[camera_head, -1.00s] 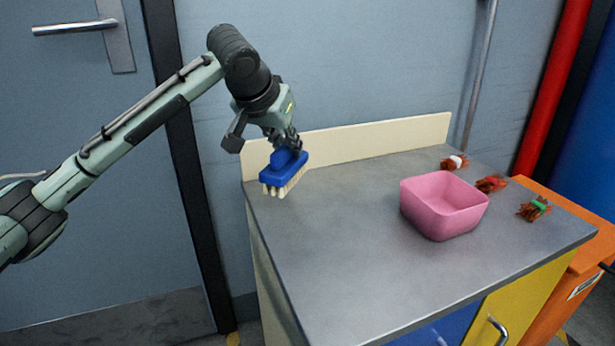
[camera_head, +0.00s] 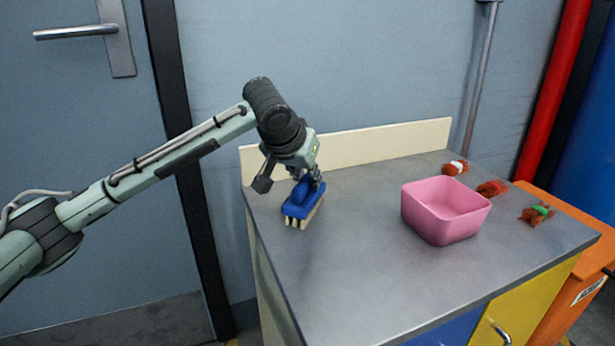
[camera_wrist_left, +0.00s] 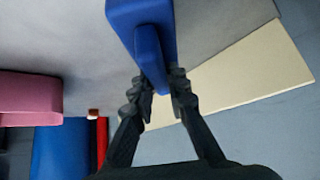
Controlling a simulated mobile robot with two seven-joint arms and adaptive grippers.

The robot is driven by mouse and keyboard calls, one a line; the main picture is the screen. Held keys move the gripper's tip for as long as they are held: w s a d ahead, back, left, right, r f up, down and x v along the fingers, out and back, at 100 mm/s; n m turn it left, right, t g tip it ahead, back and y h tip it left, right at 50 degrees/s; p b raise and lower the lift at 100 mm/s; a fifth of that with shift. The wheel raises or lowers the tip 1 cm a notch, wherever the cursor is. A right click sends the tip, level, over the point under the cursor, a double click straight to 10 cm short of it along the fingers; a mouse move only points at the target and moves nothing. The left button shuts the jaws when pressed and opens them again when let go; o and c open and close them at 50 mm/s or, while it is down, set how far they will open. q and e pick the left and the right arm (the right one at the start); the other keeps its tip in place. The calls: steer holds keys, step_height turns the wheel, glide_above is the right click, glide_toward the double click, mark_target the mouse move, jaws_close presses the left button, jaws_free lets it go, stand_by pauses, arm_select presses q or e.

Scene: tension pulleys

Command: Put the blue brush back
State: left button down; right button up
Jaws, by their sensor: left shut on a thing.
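The blue brush (camera_head: 307,203) has a blue body and pale bristles that point down. It is at the back left of the grey tabletop. My left gripper (camera_head: 311,180) is above it, shut on its raised blue grip. In the left wrist view the two fingers (camera_wrist_left: 161,92) press on both sides of the blue grip of the brush (camera_wrist_left: 142,28). The bristles are close to the tabletop; I cannot tell whether they touch it. My right gripper is in neither view.
A pink square bowl (camera_head: 444,210) stands right of the brush on the grey tabletop (camera_head: 350,270). Several small brown bundles with coloured bands (camera_head: 491,188) lie along the right edge. A low cream backboard (camera_head: 390,143) runs behind. The front left of the tabletop is clear.

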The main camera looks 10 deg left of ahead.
arm_select(q)
steer(key=c, duration=1.5)
jaws_free()
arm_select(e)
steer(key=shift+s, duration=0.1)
arm_select(q)
steer(key=shift+r, duration=0.1)
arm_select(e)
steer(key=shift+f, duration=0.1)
arm_select(q)
steer(key=shift+p+v, duration=0.55)
steer(key=shift+v, duration=5.45)
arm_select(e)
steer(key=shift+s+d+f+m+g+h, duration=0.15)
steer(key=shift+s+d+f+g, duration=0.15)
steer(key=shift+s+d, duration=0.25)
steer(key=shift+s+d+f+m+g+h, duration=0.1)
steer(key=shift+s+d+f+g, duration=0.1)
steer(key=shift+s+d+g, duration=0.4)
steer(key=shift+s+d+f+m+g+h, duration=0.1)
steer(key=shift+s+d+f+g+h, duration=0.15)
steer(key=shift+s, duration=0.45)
